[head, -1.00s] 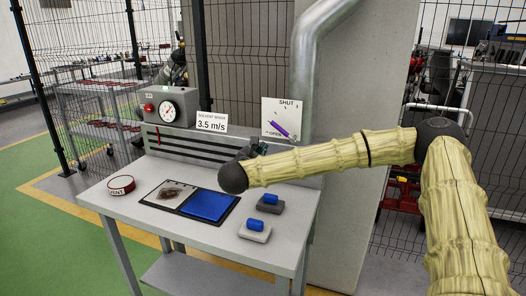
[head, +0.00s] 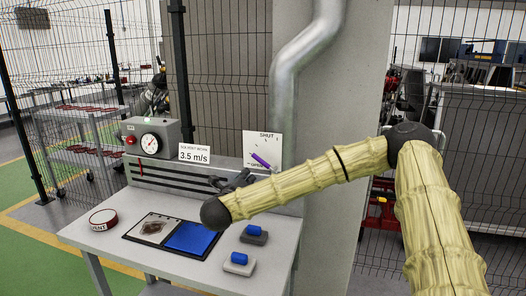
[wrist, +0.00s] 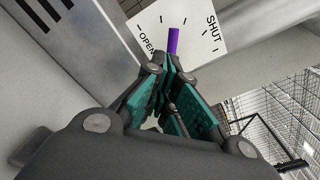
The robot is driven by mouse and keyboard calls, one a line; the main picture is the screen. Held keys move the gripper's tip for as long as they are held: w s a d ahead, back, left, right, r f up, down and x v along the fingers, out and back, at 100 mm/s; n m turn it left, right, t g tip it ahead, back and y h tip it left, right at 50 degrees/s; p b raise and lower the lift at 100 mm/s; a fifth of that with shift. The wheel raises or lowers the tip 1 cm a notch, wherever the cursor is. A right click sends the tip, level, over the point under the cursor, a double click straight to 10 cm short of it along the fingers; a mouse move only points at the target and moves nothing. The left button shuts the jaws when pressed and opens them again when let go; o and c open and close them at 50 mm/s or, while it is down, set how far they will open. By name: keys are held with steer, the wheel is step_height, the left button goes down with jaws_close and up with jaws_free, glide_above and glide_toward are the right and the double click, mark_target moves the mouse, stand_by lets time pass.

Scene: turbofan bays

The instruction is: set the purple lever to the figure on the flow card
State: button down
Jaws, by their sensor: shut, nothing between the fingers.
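The purple lever (head: 261,160) sits on a white plate (head: 276,142) marked SHUT at the top and OPEN at the lower left. In the head view it slants from upper left to lower right. The flow card (head: 194,153) reads 3.5 m/s; its small upper line is hard to read. My gripper (head: 240,180) is shut and empty, just below and left of the plate. In the wrist view my gripper's teal-padded fingers (wrist: 167,72) come together just below the purple lever (wrist: 173,41) and overlap its lower end; I cannot tell whether they touch it.
A grey box with a round gauge (head: 150,141) and red button stands at the bench's back left. On the bench (head: 190,275) are a red-rimmed VENT disc (head: 103,220), a dark tray with a blue panel (head: 190,238), and two blue-topped grey blocks (head: 240,260). A metal pipe (head: 285,90) rises behind the plate.

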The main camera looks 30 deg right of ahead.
step_height(320, 180, up, 2)
steer(key=n+p, duration=0.2)
steer(key=n, duration=0.3)
step_height(320, 180, up, 6)
steer(key=n+h+p, duration=0.2)
steer(key=n+p, duration=0.8)
steer(key=n, duration=0.5)
glide_above(261, 161)
steer(key=s+d, duration=0.2)
steer(key=s, duration=0.1)
steer(key=shift+d, duration=0.1)
steer(key=shift+w+a+f, duration=0.1)
steer(key=shift+a+f, duration=0.25)
steer(key=shift+f, duration=0.2)
steer(key=shift+w+a+f+p, duration=0.25)
steer(key=shift+a+f, duration=0.2)
steer(key=shift+f, duration=0.2)
steer(key=shift+w+a+f+p, duration=0.25)
steer(key=shift+a+f, duration=0.15)
steer(key=shift+f, duration=0.25)
steer(key=shift+w+a+f+b, duration=0.25)
steer(key=shift+a+f+b, duration=0.05)
steer(key=shift+f+b, duration=0.15)
